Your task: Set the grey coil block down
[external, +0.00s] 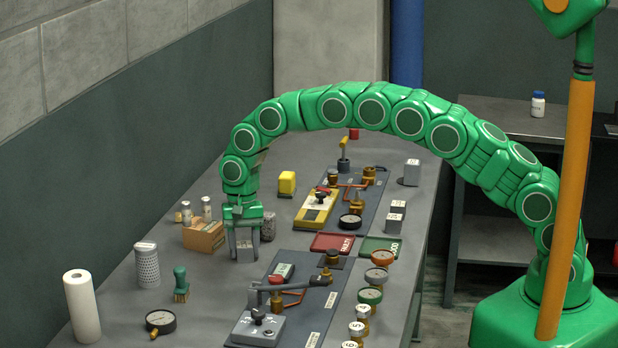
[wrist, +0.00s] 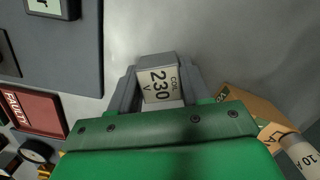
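The grey coil block (wrist: 158,84), with a white label reading COIL 230 V, sits between the two fingers of my gripper (wrist: 160,98) in the wrist view. The fingers press against both of its sides. In the external view, the grey block (external: 245,243) is upright between the fingers of my gripper (external: 244,250), which points down at the bench top. The block's bottom is at or very near the bench surface; I cannot tell whether it touches. The gripper's fingers partly hide the block's sides.
A cardboard box (external: 203,237) with small cylinders stands close left of my gripper, and a speckled cylinder (external: 268,226) close right. A red FAULTY tray (external: 333,243) and green GOOD tray (external: 381,248) lie further right. A grey panel (external: 290,300) with valves lies in front.

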